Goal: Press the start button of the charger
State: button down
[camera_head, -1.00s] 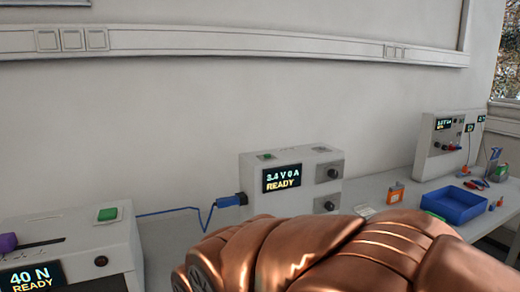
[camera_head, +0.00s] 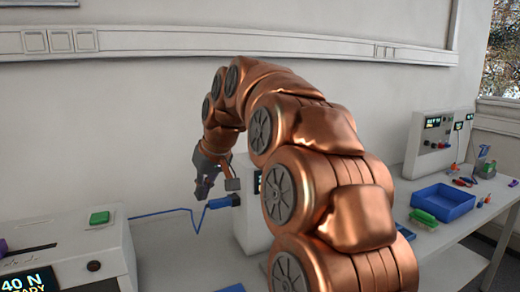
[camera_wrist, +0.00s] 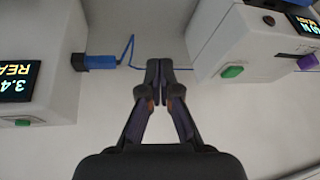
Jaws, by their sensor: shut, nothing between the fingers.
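The charger (camera_head: 243,215) is a white box on the bench, mostly hidden behind my arm in the head view. In the wrist view the charger (camera_wrist: 45,55) is at the left, upside down, with a display reading 3.4 and READY. A green button (camera_wrist: 22,123) shows on it, past the display; my arm hides this button in the head view. My gripper (camera_head: 203,190) points down left of the charger, apart from it. In the wrist view my gripper's (camera_wrist: 158,65) fingertips are together and empty, over the gap between the two devices.
A white device (camera_head: 75,250) reading 40 N stands left, with its own green button (camera_head: 99,218). A blue plug and cable (camera_head: 222,201) stick out from the charger's left side, close to my gripper. A blue tray (camera_head: 420,193) and another white device (camera_head: 425,160) stand right.

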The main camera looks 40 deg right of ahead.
jog(key=d+r+t+h, duration=0.1)
jog(key=d+r, duration=0.3)
jog(key=d, duration=0.4)
jog(key=d+r+m+t+h, duration=0.1)
jog(key=d+r, duration=0.4)
jog(key=d, duration=0.3)
jog(key=d+r+m+t+h, duration=0.1)
jog(key=d+r, duration=0.3)
jog(key=d, duration=0.4)
jog(key=shift+w+d+r+t+h+p, duration=0.15)
jog(key=shift+w+d+t+h+p, duration=0.15)
jog(key=shift+w+d+p, duration=0.1)
jog(key=p+x, duration=0.3)
jog(key=x, duration=0.6)
jog(key=shift+w+f, duration=0.25)
jog(key=shift+f, duration=0.05)
jog(key=shift+f+p, duration=0.7)
jog(key=shift+f, duration=1.35)
jog(key=shift+f, duration=0.1)
